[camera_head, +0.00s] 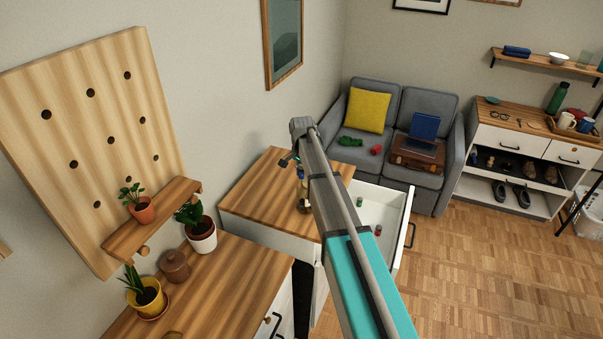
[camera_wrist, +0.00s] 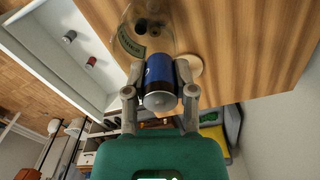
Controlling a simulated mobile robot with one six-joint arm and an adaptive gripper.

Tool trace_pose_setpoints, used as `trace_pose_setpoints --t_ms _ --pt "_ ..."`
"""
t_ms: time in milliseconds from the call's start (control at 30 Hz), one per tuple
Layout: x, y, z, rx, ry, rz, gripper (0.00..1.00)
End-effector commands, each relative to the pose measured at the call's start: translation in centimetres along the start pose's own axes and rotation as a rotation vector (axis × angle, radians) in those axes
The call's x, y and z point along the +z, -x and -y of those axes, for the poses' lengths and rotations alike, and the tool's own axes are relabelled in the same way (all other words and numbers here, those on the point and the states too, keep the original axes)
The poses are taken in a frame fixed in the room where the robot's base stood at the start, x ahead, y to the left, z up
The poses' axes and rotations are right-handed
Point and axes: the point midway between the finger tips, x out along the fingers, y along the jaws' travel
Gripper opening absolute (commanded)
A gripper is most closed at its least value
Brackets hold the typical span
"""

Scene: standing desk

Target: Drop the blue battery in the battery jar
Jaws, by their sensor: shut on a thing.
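In the wrist view my gripper (camera_wrist: 160,82) is shut on the blue battery (camera_wrist: 158,73), with one finger on each side. The battery's silver end faces the camera. The clear glass battery jar (camera_wrist: 128,42) stands on the wooden desk top just beyond the battery in that view, with a label and dark batteries inside. The battery overlaps the jar's near edge in the picture; I cannot tell whether it is over the opening. In the head view my arm hides most of the jar and the held battery.
A round wooden disc (camera_wrist: 190,66) lies beside the jar. The desk top (camera_head: 262,190) is otherwise mostly clear. A pegboard shelf (camera_head: 150,222) with plants stands left.

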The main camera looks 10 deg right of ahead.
Motion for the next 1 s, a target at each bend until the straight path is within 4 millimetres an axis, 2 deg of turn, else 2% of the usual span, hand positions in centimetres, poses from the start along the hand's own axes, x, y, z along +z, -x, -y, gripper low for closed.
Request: trace_pose_setpoints --t_ms 33,300,933,967,1000 --pt "0.0 -0.7 0.0 0.000 0.000 0.000 0.00" --pt "-0.1 -1.7 0.0 0.000 -0.001 0.000 0.00" --pt "-0.1 -1.8 -0.1 0.000 -0.002 0.000 0.00" --pt "-0.1 -1.8 -0.1 0.000 -0.002 0.000 0.36" --pt "-0.1 -1.8 -0.1 0.000 -0.002 0.000 0.44"
